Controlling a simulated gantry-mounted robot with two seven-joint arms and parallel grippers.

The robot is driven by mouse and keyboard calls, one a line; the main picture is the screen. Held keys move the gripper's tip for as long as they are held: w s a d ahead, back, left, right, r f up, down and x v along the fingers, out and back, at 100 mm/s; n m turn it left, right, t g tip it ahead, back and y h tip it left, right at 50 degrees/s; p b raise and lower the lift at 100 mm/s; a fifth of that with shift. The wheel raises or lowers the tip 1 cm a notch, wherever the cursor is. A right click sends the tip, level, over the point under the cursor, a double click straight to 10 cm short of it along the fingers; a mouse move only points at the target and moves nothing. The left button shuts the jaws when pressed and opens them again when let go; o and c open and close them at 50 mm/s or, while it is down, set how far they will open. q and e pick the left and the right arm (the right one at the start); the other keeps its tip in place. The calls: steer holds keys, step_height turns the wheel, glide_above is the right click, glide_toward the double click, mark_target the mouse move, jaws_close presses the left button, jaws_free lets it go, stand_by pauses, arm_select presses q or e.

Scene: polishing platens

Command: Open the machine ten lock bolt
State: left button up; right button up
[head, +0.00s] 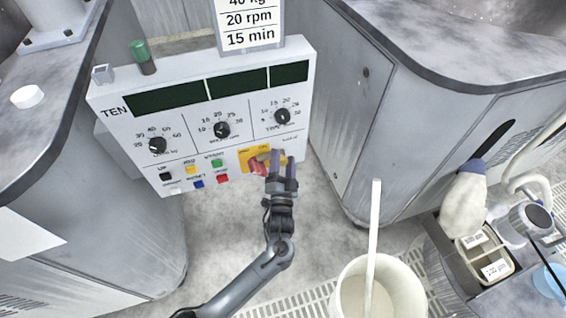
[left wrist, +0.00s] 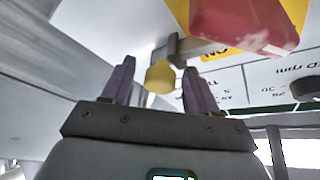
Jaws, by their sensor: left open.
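The machine ten control panel (head: 215,130) is white, marked TEN, and stands at the left centre of the head view. A yellow plate with a red handle (head: 260,165) is at its lower right; the red handle also shows at the top of the left wrist view (left wrist: 245,22). A yellow knob (left wrist: 160,78) on a grey bracket, which looks like the lock bolt, shows below that plate in the left wrist view. My left gripper (head: 281,170) is open, its purple fingers (left wrist: 155,85) on either side of the knob in the picture. Contact cannot be told. The knob is hidden in the head view.
Grey machine cabinets (head: 390,120) stand on the right and left of the panel. A white bucket (head: 380,290) with a stick in it is at the lower right. Bare floor (head: 320,215) lies below the panel.

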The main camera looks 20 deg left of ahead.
arm_select(q)
steer(key=shift+w+a, duration=0.1)
steer(key=shift+w, duration=0.05)
jaws_close()
stand_by(0.4)
